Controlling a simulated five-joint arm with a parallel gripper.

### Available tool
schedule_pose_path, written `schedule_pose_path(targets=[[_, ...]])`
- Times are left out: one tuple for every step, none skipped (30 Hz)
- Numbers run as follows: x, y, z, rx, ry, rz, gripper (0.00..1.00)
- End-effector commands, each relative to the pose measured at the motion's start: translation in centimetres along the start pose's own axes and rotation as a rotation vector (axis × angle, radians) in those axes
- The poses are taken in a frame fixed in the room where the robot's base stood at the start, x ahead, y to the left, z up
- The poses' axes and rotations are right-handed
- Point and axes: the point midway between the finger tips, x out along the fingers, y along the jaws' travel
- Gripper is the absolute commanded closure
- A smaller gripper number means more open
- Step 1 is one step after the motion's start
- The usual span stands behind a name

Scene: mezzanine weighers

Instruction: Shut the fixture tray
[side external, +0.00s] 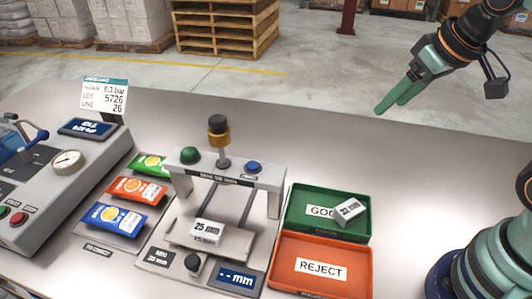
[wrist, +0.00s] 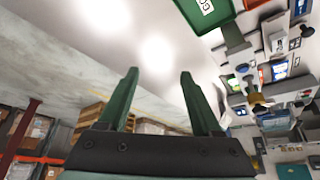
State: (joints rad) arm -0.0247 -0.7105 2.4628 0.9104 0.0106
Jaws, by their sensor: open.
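The fixture tray (side external: 236,243) is a pale plate pulled out toward the front of the gauge fixture (side external: 226,172), with two dark rails showing behind it. A dark knob (side external: 193,265) is at its front. A small block marked 25 mm (side external: 207,232) lies on the tray. My gripper (side external: 392,103) is open and empty, high above the back right of the bench, well apart from the fixture. In the wrist view its two green fingers (wrist: 160,72) are spread with nothing between them. The fixture shows small and tilted at the right of that view.
A green GOOD bin (side external: 296,222) holds another block (side external: 348,209); an orange REJECT bin (side external: 285,272) stands in front of it. Coloured packets (side external: 115,217) and a console with a dial (side external: 67,162) stand left of the fixture. The bench's back right is clear.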

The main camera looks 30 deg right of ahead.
Motion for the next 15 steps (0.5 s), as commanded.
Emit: schedule_pose_path(targets=[[0.0,-0.8,-0.6,-0.015,-0.016,-0.012,0.34],[0.0,-1.3,-1.1,-0.024,-0.025,-0.019,0.34],[0.0,-2.2,-1.8,-0.038,-0.040,-0.031,0.34],[0.0,-3.0,-2.4,-0.049,-0.053,-0.040,0.34],[0.1,-3.8,-3.0,-0.061,-0.068,-0.049,0.34],[0.2,-5.0,-3.8,-0.078,-0.086,-0.061,0.34],[0.3,-6.0,-4.3,-0.091,-0.100,-0.069,0.34],[0.4,-6.9,-4.8,-0.104,-0.114,-0.077,0.34],[0.7,-8.3,-5.5,-0.120,-0.132,-0.087,0.34],[0.8,-9.3,-5.9,-0.133,-0.146,-0.094,0.34],[1.0,-10.3,-6.3,-0.146,-0.160,-0.100,0.34],[1.3,-11.8,-6.8,-0.163,-0.179,-0.108,0.34],[1.6,-12.9,-7.1,-0.177,-0.193,-0.113,0.34],[1.8,-14.1,-7.3,-0.190,-0.207,-0.118,0.34],[2.2,-15.6,-7.6,-0.208,-0.225,-0.123,0.34]])
